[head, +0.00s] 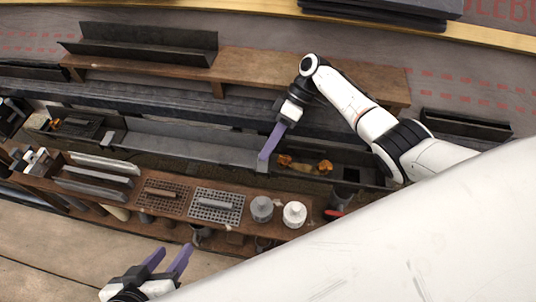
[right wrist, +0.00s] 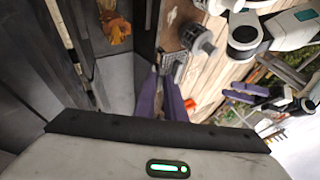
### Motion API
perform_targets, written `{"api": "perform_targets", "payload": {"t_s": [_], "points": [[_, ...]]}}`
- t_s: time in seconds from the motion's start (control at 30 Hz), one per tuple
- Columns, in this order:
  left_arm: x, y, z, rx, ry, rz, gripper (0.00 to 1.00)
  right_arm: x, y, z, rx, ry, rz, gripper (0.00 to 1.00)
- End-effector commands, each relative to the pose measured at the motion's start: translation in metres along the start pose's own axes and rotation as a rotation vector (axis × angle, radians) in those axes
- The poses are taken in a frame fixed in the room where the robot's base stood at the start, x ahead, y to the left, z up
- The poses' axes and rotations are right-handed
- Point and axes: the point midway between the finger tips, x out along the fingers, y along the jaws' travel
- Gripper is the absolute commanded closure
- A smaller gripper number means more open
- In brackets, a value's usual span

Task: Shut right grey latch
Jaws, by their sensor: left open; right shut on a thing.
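A long grey gutter (head: 185,142) runs along the roof edge. The right grey latch (head: 262,166) is a small grey piece on the gutter's right end. My right gripper (head: 268,150) reaches down to it from above with purple fingers, shut on it. The fingers hide most of the latch, so I cannot tell its angle. In the right wrist view the purple fingers (right wrist: 160,97) point into the gutter's edge, and what lies between them is hidden. Another grey latch (head: 113,138) sits at the gutter's left end. My left gripper (head: 170,260) is open and empty at the lower left.
Orange leaves (head: 305,165) lie in the channel right of the latch; they also show in the right wrist view (right wrist: 116,28). A wooden rack (head: 125,203) in front holds grates (head: 217,205), a grey cap (head: 262,208) and a white cap (head: 294,214). A wooden plank (head: 255,90) lies behind.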

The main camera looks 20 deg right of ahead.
Motion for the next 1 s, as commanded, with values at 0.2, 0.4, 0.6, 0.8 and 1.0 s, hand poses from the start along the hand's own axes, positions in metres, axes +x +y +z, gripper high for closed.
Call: {"api": "perform_targets", "payload": {"t_s": [0.2,0.4,0.6,0.8,1.0], "points": [[0.0049,0.0027,0.0023,0.013,-0.023,0.015,0.58,0.0011,0.0018,0.0004,0.009,-0.001,-0.021,1.0],[0.0046,0.0029,0.0021,0.014,-0.025,0.016,0.58,0.0008,0.0013,0.0005,0.01,-0.002,-0.022,1.0],[0.0046,0.0029,0.0021,0.014,-0.024,0.015,0.58,0.0009,0.0014,0.0006,0.01,-0.002,-0.022,0.78],[0.0046,0.003,0.0021,0.014,-0.024,0.015,0.58,0.0007,0.0015,0.0004,0.01,-0.002,-0.021,0.71],[0.0046,0.0029,0.0021,0.014,-0.024,0.015,0.58,0.0004,0.0017,0.0003,0.01,-0.001,-0.02,0.71]]}}
